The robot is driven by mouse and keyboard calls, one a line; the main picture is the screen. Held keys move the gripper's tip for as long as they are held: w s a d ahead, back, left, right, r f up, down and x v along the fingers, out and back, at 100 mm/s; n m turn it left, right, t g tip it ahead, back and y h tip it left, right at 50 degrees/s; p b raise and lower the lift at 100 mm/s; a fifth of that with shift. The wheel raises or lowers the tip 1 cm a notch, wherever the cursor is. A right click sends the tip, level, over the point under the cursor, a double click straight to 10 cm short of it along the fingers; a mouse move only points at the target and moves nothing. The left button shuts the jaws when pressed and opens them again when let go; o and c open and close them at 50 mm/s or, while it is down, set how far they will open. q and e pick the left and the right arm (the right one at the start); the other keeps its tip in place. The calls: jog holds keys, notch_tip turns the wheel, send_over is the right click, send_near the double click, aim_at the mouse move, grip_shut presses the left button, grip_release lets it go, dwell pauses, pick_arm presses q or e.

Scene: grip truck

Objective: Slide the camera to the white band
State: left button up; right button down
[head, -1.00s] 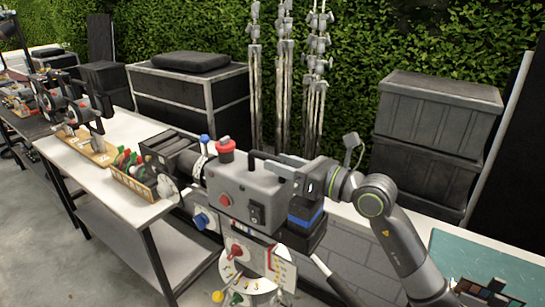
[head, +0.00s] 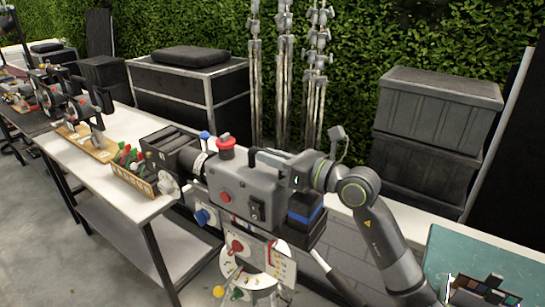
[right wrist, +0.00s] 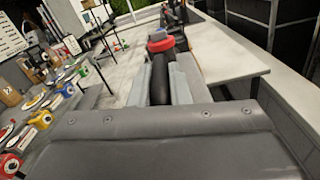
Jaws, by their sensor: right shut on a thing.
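The camera (head: 243,193) is a grey box with a red knob on top, a black lens hood at its left end and a black battery with a blue stripe at its right end. It sits upright on a support head with coloured knobs. My right gripper (head: 283,168) is shut on the camera's black top handle. In the right wrist view, the handle (right wrist: 160,82) shows between the two fingers, with the red knob beyond it. I cannot make out the white band clearly; the camera body hides much of the plate beneath. My left gripper is not in view.
A white table (head: 120,185) at left carries a wooden tray (head: 132,180) of clips near the lens hood. A teal mat (head: 445,250) with a palette lies at lower right. Black cases (head: 425,150) and light stands stand behind, before a hedge.

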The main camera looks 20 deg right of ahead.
jog(key=shift+s+d, duration=0.1)
jog(key=shift+s+d+f, duration=0.1)
jog(key=shift+s+d, duration=0.25)
jog(key=shift+s, duration=0.1)
jog(key=shift+s+d, duration=0.4)
jog(key=shift+s, duration=0.15)
jog(key=c, duration=1.8)
grip_release()
jog(key=o, duration=0.4)
jog(key=shift+w+a, duration=0.15)
jog(key=shift+w, duration=0.05)
jog(key=shift+o, duration=0.2)
jog(key=shift+s, duration=0.1)
